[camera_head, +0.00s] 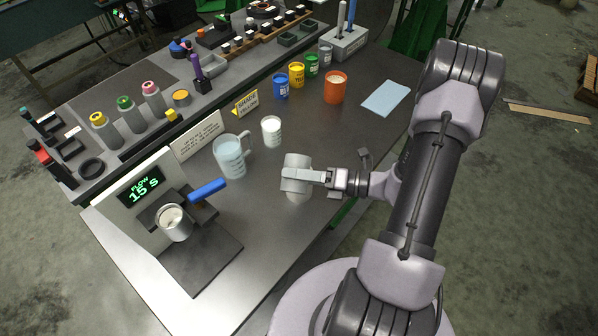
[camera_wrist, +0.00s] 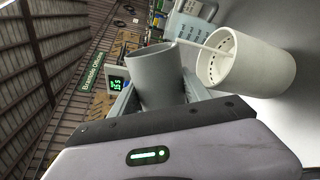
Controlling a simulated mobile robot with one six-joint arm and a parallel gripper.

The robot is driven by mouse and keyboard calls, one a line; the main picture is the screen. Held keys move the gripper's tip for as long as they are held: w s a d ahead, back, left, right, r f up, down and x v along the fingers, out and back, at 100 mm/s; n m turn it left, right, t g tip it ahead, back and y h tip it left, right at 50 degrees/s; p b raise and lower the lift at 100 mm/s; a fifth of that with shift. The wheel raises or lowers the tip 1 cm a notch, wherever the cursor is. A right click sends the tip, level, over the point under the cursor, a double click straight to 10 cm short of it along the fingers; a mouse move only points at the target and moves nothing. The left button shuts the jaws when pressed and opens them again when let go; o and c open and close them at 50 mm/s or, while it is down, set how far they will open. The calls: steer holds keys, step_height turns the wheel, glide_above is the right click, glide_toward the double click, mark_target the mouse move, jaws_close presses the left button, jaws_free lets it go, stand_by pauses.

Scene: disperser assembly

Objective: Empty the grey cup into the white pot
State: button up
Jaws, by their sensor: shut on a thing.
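My gripper (camera_head: 303,178) is shut on the grey cup (camera_wrist: 160,78), which sits between its fingers in the wrist view. The cup is tipped well over, its mouth towards the white pot (camera_wrist: 262,68). The pot stands upright on the table, its open mouth beside and below the cup's rim, with small dark holes showing inside. A thin pale stream runs from the cup's lip into the pot's mouth. The cup and pot are apart. The contents of both are hidden.
A glass jug (camera_head: 230,157) and a small white beaker (camera_head: 271,130) stand left of the gripper. A dispensing machine with a blue handle (camera_head: 207,189) is at the front left. Paint tins and an orange pot (camera_head: 335,88) stand behind. The table right of the jug is partly clear.

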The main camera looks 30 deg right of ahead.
steer(key=shift+w+r+m+p, duration=0.1)
steer(key=shift+r+m+p, duration=0.35)
steer(key=shift+m+p, duration=0.35)
stand_by(2.2)
steer(key=shift+f+m+g+y, duration=0.3)
steer(key=shift+f+m+g, duration=0.1)
steer(key=shift+m, duration=0.3)
stand_by(2.0)
steer(key=shift+w+d+r+m+p, duration=0.15)
steer(key=shift+r+m+p, duration=0.25)
steer(key=shift+m+p, duration=0.45)
stand_by(1.5)
